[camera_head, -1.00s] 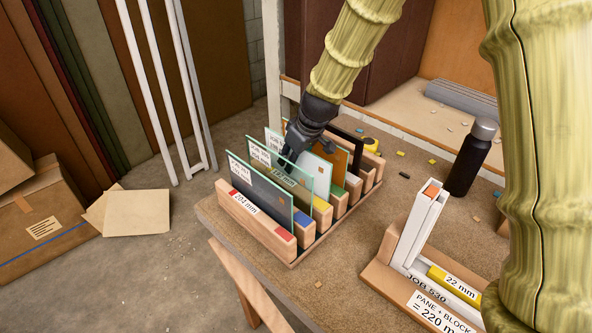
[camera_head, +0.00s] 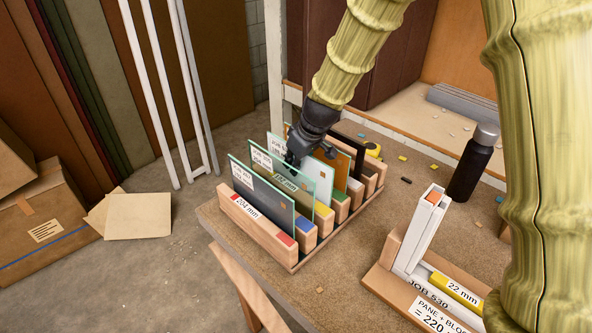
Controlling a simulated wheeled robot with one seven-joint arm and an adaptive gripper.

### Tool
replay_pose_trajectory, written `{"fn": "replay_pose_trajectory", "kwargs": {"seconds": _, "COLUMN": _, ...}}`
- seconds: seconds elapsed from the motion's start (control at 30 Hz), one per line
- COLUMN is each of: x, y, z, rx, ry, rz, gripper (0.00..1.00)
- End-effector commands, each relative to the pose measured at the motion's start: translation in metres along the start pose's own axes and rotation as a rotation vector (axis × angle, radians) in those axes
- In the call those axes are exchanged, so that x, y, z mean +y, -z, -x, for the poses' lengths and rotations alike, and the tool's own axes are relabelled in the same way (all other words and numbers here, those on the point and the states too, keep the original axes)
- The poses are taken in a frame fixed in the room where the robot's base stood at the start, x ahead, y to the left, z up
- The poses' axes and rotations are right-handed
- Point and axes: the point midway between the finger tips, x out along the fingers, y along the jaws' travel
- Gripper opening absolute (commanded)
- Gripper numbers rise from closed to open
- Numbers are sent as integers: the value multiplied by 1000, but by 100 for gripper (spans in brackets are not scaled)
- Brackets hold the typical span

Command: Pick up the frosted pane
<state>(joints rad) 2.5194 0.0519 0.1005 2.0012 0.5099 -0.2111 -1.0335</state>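The frosted pane (camera_head: 323,171) is a pale, whitish sheet standing upright in a slotted wooden rack (camera_head: 253,229) on the workbench. A paper label shows at its upper left. My gripper (camera_head: 297,158) is at its top edge, pointing down, with one dark finger in front of the pane's face. The other finger is mostly hidden, so I cannot tell whether the gripper touches or grips the pane. A clear, green-edged pane (camera_head: 304,201) stands just in front of it, and a dark grey pane (camera_head: 262,199) in front of that. An amber pane (camera_head: 341,170) stands behind it.
A wooden fixture (camera_head: 391,285) with a white upright frame (camera_head: 426,226) and yellow block (camera_head: 455,287) is at right. A black bottle (camera_head: 471,167) stands behind it. Bare bench lies between rack and fixture.

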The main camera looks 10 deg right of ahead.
Motion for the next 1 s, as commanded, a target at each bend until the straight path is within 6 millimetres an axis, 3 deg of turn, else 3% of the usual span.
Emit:
{"fn": "replay_pose_trajectory", "kwargs": {"seconds": 0.27, "x": 0, "y": 9, "z": 19, "rx": 4, "ry": -2, "rz": 1, "gripper": 0}}
{"fn": "replay_pose_trajectory", "kwargs": {"seconds": 0.6, "x": 1, "y": 28, "z": 64, "rx": 3, "ry": -4, "rz": 2, "gripper": 0}}
{"fn": "replay_pose_trajectory", "kwargs": {"seconds": 1.0, "x": 1, "y": 44, "z": 104, "rx": 1, "ry": -2, "rz": 2, "gripper": 0}}
